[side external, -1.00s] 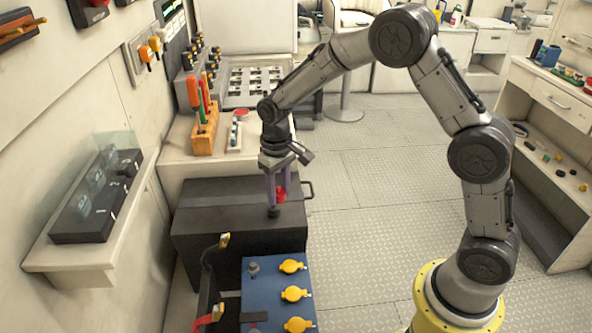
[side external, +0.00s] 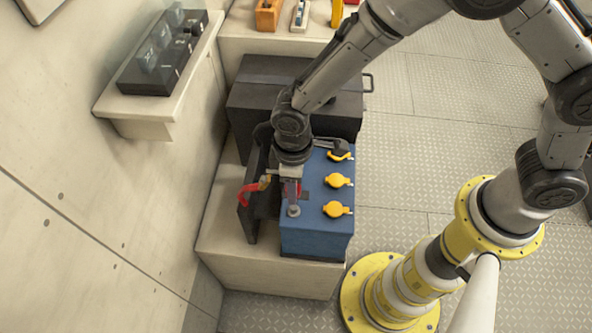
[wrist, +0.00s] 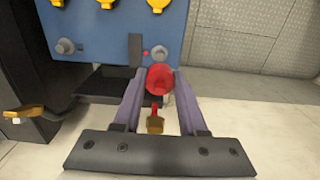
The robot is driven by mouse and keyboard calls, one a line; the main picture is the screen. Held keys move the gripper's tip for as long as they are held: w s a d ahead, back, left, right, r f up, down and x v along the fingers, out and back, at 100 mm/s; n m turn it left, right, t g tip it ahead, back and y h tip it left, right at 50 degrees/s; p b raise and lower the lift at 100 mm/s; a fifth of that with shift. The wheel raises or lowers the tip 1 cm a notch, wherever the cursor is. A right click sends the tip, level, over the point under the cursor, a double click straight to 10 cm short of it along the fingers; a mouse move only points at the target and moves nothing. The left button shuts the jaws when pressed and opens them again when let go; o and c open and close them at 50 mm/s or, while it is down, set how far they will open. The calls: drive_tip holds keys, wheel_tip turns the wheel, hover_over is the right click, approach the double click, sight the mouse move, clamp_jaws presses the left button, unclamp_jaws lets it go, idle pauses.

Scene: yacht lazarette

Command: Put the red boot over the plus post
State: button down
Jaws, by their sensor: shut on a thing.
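My gripper (wrist: 160,92) is shut on the red boot (wrist: 160,79), which sits between its two purple fingers. The boot is partly hidden behind the gripper in the side view (side external: 291,188). The blue battery (side external: 316,234) lies below. A grey post with a small red dot beside it, seemingly the plus post (wrist: 160,52), shows just past the boot in the wrist view; the boot is not around it. The height gap between boot and post is unclear. Another grey post (wrist: 65,46) stands to the left in the wrist view.
Yellow caps (side external: 335,209) line the battery's right side. A red cable (side external: 247,192) with a brass clamp (wrist: 155,123) lies beside the battery. Another brass clamp (wrist: 25,113) is at the wrist view's left. A dark case (side external: 262,88) stands behind the battery.

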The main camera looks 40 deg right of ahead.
sight(294, 207)
drive_tip(key=shift+f, duration=3.9)
drive_tip(key=shift+c, duration=1.9)
unclamp_jaws()
drive_tip(key=shift+r, duration=0.15)
wheel_tip(294, 207, up, 14)
drive_tip(key=shift+f, duration=0.2)
